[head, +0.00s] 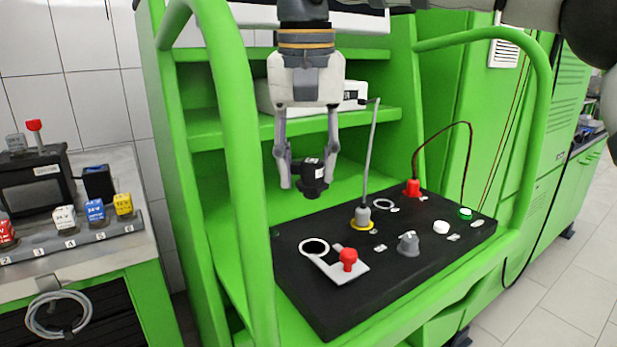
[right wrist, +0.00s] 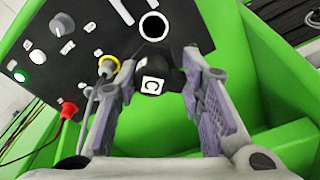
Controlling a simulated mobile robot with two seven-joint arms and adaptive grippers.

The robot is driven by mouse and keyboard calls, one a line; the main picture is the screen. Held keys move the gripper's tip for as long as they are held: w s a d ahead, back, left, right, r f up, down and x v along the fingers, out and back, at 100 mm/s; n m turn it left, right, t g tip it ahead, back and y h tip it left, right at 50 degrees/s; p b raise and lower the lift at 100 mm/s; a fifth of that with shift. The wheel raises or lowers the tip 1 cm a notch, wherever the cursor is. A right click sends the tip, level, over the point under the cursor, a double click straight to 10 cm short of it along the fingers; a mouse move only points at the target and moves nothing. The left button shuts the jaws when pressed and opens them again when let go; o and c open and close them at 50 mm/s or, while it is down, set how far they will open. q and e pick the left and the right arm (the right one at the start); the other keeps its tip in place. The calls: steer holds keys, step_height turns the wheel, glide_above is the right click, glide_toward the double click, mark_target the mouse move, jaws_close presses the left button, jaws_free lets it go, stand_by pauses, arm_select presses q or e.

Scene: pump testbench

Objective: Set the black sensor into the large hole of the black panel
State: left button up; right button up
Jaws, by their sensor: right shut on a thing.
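My right gripper (head: 307,177) is shut on the black sensor (head: 312,180), a short dark body with a white label. It holds the sensor in the air above the far left part of the black panel (head: 303,292). The large hole (head: 314,247), ringed in white, lies near the panel's left edge, below the sensor in the head view. In the right wrist view the sensor (right wrist: 152,68) sits between the fingers (right wrist: 150,74), and the large hole (right wrist: 154,26) shows open beyond it, apart from it. My left gripper is not in view.
A red knob (head: 348,259) on a white plate stands beside the large hole. A yellow-collared plug (head: 363,217) with an upright grey cable stands right of the gripper. A grey knob (head: 408,243) and red plug (head: 412,188) are farther right. A green rail (head: 240,170) rises at left.

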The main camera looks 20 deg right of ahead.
steer(key=shift+s+f, duration=0.15)
steer(key=shift+f, duration=0.2)
steer(key=shift+s+f, duration=0.15)
steer(key=shift+f, duration=3.3)
steer(key=shift+f, duration=1.05)
steer(key=o, duration=1.1)
steer(key=shift+o, duration=0.4)
steer(key=shift+s, duration=0.1)
steer(key=o, duration=0.4)
steer(key=shift+c, duration=0.2)
